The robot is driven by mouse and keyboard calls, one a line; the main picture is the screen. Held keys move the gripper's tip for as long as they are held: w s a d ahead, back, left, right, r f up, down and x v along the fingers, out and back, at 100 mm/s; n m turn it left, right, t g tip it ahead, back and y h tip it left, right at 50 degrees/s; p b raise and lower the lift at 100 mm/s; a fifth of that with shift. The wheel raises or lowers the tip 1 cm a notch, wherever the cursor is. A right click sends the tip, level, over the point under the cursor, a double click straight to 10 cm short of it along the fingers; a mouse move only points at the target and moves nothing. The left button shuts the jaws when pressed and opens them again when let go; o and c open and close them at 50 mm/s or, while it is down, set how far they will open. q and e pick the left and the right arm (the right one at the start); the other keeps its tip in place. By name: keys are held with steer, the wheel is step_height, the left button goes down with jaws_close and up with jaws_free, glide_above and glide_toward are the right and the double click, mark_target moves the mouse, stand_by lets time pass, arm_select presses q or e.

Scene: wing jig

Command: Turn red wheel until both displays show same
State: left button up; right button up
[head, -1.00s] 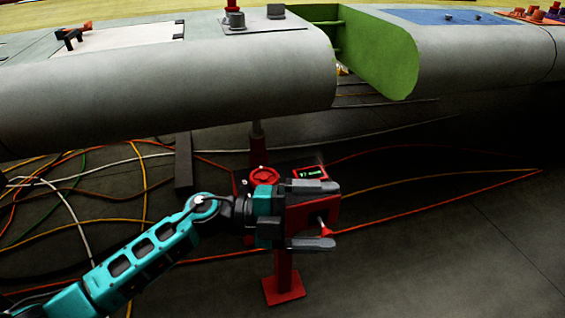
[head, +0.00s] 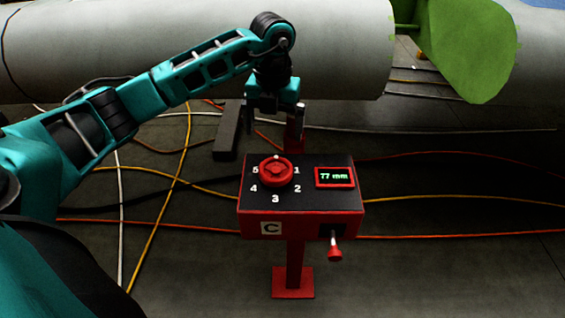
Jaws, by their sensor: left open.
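The red wheel (head: 276,170) sits on the dark sloping top of a red control box (head: 301,198). Numbers 1 to 5 are printed around it. A display (head: 334,177) right of the wheel reads "77 mm" in green. Only this one display is readable in view. My left gripper (head: 274,118) is open and empty, pointing down behind and above the wheel, apart from it. My right gripper is not in view.
A red lever (head: 335,248) sticks out of the box front, beside a "C" label. The box stands on a red post with a foot plate (head: 292,282). The grey wing (head: 190,50) and a green rib (head: 468,50) lie behind. Cables (head: 165,225) cross the floor.

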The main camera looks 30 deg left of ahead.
mark_target(274, 168)
arm_select(q)
step_height(274, 168, down, 12)
steer(key=shift+r+b, duration=0.1)
steer(key=shift+b, duration=0.85)
steer(key=c, duration=0.8)
steer(key=shift+m, duration=0.5)
steer(key=m, duration=0.4)
steer(key=shift+a+m, duration=0.1)
steer(key=shift+m, duration=0.3)
steer(key=m, duration=0.6)
steer(key=shift+a+b, duration=0.1)
steer(key=shift+b, duration=0.25)
